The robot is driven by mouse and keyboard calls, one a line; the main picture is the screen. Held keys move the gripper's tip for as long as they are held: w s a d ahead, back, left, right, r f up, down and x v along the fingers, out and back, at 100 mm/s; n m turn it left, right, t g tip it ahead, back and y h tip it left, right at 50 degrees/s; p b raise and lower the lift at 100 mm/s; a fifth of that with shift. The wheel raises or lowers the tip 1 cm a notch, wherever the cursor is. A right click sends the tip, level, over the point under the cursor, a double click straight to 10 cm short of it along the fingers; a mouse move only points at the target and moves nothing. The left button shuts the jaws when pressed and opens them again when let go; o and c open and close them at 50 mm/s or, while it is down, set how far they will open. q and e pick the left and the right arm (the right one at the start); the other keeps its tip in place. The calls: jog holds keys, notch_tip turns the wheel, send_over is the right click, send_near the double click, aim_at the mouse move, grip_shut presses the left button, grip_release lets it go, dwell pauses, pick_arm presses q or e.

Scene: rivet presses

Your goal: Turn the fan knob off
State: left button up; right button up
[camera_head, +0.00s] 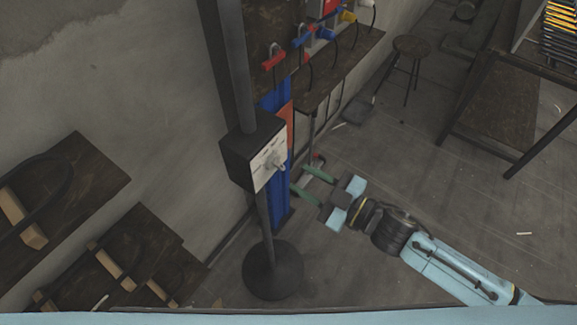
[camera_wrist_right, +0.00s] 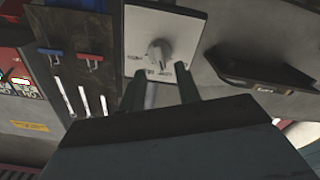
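The fan's control box (camera_head: 240,160) is dark and sits on a pole, with a white panel (camera_head: 262,172) facing right. A pale grey knob (camera_head: 276,161) sticks out of that panel. In the right wrist view the knob (camera_wrist_right: 158,53) shows near the top middle, on the white panel (camera_wrist_right: 185,22). My right gripper (camera_head: 298,177) has two green fingers spread apart, with nothing between them. Its tips point at the panel from the lower right, apart from the knob. In the wrist view the fingertips (camera_wrist_right: 159,72) lie to either side below the knob. My left gripper is not visible.
The pole stands on a round dark base (camera_head: 273,270). A wooden rack (camera_head: 340,60) with hanging coloured tools is behind it. Dark wooden shelves (camera_head: 75,175) are at the left. A stool (camera_head: 411,46) and a table (camera_head: 515,105) stand at the back right. The floor between is mostly clear.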

aim_at(283, 168)
jog(key=x, duration=0.5)
grip_shut()
